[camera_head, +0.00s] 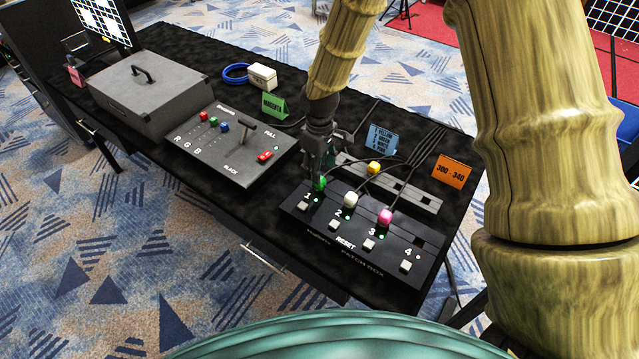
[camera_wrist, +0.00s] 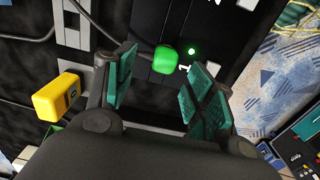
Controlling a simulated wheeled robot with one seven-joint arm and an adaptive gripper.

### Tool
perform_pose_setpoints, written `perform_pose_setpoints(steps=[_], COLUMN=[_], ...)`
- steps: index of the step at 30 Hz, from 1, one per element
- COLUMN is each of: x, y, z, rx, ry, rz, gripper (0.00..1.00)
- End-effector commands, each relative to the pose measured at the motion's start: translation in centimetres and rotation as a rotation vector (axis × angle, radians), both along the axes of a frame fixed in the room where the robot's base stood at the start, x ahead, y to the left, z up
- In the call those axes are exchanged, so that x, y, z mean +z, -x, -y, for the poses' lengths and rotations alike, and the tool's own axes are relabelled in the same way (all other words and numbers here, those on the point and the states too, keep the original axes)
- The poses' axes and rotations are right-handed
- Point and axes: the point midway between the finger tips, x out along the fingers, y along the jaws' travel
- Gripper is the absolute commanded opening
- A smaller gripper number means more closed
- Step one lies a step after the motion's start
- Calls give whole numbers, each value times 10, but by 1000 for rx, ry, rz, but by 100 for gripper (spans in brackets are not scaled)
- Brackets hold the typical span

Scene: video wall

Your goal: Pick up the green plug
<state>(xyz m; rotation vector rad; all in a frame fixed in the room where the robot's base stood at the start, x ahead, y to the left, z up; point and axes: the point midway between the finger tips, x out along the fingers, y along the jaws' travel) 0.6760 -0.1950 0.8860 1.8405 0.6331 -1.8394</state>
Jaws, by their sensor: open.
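The green plug (camera_head: 319,183) stands in slot 1 of the black switch panel (camera_head: 337,233), at its left end. A cable runs from the plug. My gripper (camera_head: 318,168) is right above and beside the plug, its fingers pointing down. In the wrist view the green plug (camera_wrist: 166,60) shows just beyond the gap between the two teal finger pads. My gripper (camera_wrist: 158,92) is open there, with nothing between its pads. Whether a finger touches the plug cannot be told.
A white plug (camera_head: 350,199) and a pink plug (camera_head: 385,216) stand in the panel to the right. A yellow plug (camera_head: 374,168) sits on the grey strip behind. A green sign (camera_head: 274,105), a blue sign (camera_head: 383,139) and a control box (camera_head: 222,145) stand nearby.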

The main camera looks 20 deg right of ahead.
Motion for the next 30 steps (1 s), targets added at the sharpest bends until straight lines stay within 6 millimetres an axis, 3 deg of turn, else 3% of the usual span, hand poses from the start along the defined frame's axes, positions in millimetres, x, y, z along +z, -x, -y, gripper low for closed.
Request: perform_pose_setpoints(steps=[16,27,30], x=[-46,-51,-51], y=[7,6,6], z=[-2,-2,-2], rx=[0,0,0], ry=[0,0,0], rz=[-2,0,0], gripper=[54,54,38])
